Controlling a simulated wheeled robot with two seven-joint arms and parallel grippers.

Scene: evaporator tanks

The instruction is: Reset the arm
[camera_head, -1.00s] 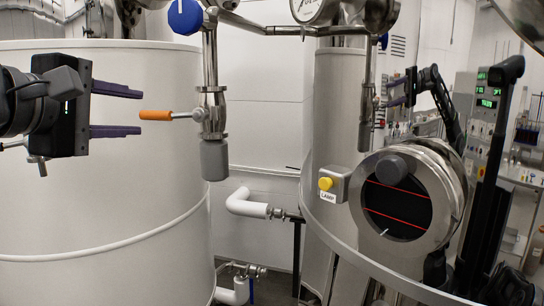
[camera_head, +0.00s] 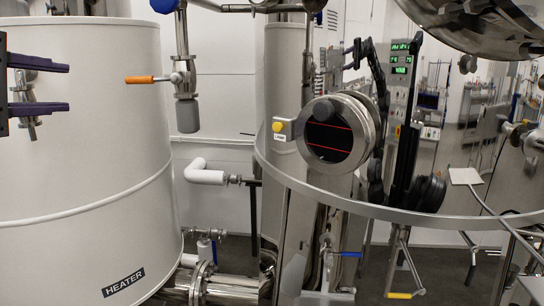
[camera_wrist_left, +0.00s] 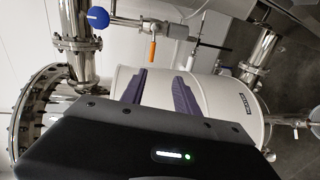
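My left gripper (camera_head: 69,87) is at the left edge of the head view, its two purple fingers spread apart with nothing between them. It is in front of the large white tank marked HEATER (camera_head: 95,170), left of the orange valve handle (camera_head: 140,79) and apart from it. Most of my left arm is outside the view. In the left wrist view the gripper (camera_wrist_left: 160,75) shows its two fingers apart and empty, against the white tank (camera_wrist_left: 215,108). The orange handle (camera_wrist_left: 152,50) is beyond the fingertips there. I cannot make out my right gripper.
A blue knob (camera_head: 164,5) and steel valve pipe are above the orange handle. A round sight glass (camera_head: 330,140) and a yellow button box (camera_head: 279,127) are on the shiny tank at the centre right. A yellow-handled valve (camera_head: 400,295) is low at the right.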

